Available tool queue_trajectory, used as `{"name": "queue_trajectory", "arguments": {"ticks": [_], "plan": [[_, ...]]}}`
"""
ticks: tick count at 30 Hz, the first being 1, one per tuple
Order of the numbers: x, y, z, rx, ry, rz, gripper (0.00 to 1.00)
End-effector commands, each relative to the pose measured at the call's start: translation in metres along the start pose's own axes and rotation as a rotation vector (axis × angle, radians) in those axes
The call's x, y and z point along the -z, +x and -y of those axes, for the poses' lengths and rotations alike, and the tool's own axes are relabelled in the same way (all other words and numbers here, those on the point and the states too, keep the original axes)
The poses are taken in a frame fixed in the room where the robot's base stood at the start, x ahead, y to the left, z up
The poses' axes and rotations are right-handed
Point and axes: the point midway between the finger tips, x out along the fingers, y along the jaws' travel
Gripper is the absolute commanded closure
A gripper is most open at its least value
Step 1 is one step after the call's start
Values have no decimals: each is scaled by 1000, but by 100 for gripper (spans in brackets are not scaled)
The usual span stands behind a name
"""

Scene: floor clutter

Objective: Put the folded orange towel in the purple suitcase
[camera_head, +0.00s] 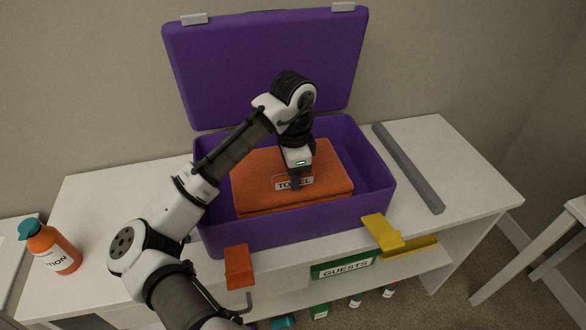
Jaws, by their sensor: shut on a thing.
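The purple suitcase (290,225) stands open on the white bench, with its lid (230,80) raised against the wall. The folded orange towel (325,165) lies flat inside the suitcase's walls and carries a label reading "TOWEL". My gripper (298,184) points down over the towel's front middle and is shut on the towel near the label. The fingertips are small and partly hide the label. Whether the towel touches the suitcase floor cannot be told.
An orange lotion bottle (51,250) with a teal cap stands at the left. A grey bar (408,168) lies at the bench's right. A green "GUESTS" box (343,268) and small bottles sit below.

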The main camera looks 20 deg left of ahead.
Motion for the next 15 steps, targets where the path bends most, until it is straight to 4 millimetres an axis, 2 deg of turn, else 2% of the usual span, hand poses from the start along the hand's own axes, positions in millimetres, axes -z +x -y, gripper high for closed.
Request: {"name": "queue_trajectory", "arguments": {"ticks": [12, 13, 15], "plan": [[0, 5, 0, 1, 0, 0, 100], [0, 5, 0, 1, 0, 0, 75], [0, 5, 0, 1, 0, 0, 65]]}}
